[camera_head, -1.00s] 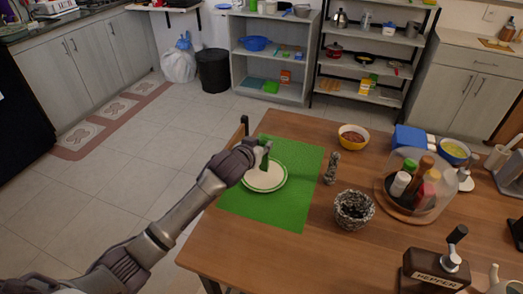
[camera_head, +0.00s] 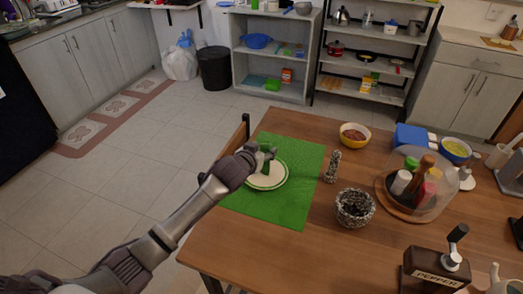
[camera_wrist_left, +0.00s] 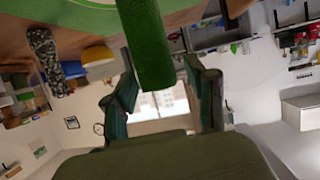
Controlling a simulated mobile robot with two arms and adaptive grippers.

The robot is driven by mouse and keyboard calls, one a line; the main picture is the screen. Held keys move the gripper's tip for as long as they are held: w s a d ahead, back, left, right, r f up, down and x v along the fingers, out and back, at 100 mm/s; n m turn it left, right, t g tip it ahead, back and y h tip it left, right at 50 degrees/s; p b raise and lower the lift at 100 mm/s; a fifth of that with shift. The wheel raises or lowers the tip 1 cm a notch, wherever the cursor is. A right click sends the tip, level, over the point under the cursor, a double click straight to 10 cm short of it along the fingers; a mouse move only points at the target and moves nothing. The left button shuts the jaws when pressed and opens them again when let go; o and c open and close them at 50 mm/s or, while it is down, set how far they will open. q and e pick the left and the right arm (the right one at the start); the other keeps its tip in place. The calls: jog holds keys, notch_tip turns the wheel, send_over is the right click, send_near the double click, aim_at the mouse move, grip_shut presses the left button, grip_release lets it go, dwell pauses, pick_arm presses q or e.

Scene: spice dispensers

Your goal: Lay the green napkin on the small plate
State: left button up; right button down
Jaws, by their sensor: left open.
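The small plate (camera_head: 276,180), white with a green rim, lies on a green placemat (camera_head: 294,212) near the table's left edge. The green napkin (camera_head: 266,168) is a narrow roll at the plate's far side. In the left wrist view the napkin (camera_wrist_left: 145,45) comes down from the top edge, with its end near the gap between my fingers. My left gripper (camera_head: 266,152) is open over the far side of the plate. In the left wrist view its fingers (camera_wrist_left: 163,92) stand apart, with gaps beside the napkin. Whether the napkin touches the plate is hard to tell. My right gripper is not in view.
A pepper mill (camera_head: 332,166), a dark speckled bowl (camera_head: 355,208) and a yellow bowl (camera_head: 354,135) stand right of the placemat. A clear dome (camera_head: 440,190) covers several bottles farther right. A pepper box (camera_head: 435,272) is at the front. The front left tabletop is clear.

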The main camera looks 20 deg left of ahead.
pick_arm(q)
jog(key=v, duration=1.2)
jog(key=shift+r, duration=0.15)
jog(key=s+f+g, duration=0.2)
jog(key=s+f, duration=0.2)
jog(key=s, duration=0.3)
jog(key=s+d+f+g, duration=0.1)
jog(key=s+f+g, duration=0.1)
jog(key=s, duration=0.4)
jog(key=s+f+g+y, duration=0.1)
jog(key=s+f+g, duration=0.1)
jog(key=s+f, duration=0.3)
jog(key=shift+s+d+f+g, duration=0.15)
jog(key=shift+s+f, duration=0.05)
jog(key=shift+s, duration=0.45)
jog(key=shift+s+d+f+g, duration=0.15)
jog(key=shift+s+d, duration=0.05)
jog(key=shift+s, duration=0.5)
jog(key=s+f+g, duration=0.2)
jog(key=s+g, duration=0.1)
jog(key=s, duration=0.6)
notch_tip(320, 180, down, 25)
jog(key=s+m+g, duration=0.1)
jog(key=s+g, duration=0.1)
jog(key=s+a+f, duration=0.3)
jog(key=s+f, duration=1.4)
jog(key=shift+g, duration=0.4)
